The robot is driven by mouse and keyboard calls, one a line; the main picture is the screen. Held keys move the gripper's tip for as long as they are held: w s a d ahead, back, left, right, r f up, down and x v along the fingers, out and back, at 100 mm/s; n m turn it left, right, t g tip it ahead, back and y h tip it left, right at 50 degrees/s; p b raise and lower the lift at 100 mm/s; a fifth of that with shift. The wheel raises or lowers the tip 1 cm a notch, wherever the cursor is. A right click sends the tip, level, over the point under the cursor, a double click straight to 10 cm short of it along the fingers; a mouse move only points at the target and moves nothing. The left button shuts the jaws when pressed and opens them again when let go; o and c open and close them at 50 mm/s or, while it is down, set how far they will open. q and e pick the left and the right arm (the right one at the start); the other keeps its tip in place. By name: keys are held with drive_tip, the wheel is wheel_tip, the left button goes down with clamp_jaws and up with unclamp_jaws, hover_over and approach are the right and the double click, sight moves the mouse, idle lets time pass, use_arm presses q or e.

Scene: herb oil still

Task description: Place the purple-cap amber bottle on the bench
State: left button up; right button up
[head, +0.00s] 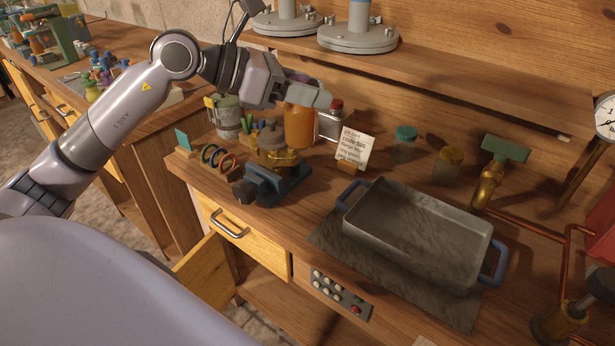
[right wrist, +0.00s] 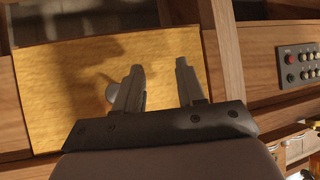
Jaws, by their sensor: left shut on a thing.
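The amber bottle (head: 299,127) is upright toward the back of the wooden bench (head: 316,208), behind a brass fitting. My left gripper (head: 308,93) is shut on its upper part. The fingers hide most of the cap; a little purple shows above them. I cannot tell whether the bottle's base touches the bench or hangs just above it. My right gripper (right wrist: 159,66) shows only in the right wrist view, its two fingers apart with nothing between them, over a yellow wooden panel.
A brass fitting in a blue vise (head: 278,185) stands in front of the bottle. A red-capped jar (head: 331,121) and a note card (head: 354,148) are to its right. A grey tray (head: 415,235) fills the bench's right part.

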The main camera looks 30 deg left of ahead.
use_arm(q)
drive_tip(key=shift+w+a+r, duration=0.2)
drive_tip(key=shift+r, duration=0.2)
drive_tip(key=shift+w+a+r, duration=0.15)
drive_tip(key=shift+a+r, duration=0.05)
drive_tip(key=shift+r, duration=0.15)
drive_tip(key=shift+f, duration=9.95)
use_arm(e)
drive_tip(key=shift+w+d, duration=0.1)
drive_tip(key=shift+w, duration=0.25)
use_arm(q)
drive_tip(key=shift+f+b, duration=0.2)
drive_tip(key=shift+b, duration=0.1)
drive_tip(key=o, duration=1.1)
use_arm(e)
drive_tip(key=shift+f, duration=0.15)
use_arm(q)
drive_tip(key=shift+r, duration=0.1)
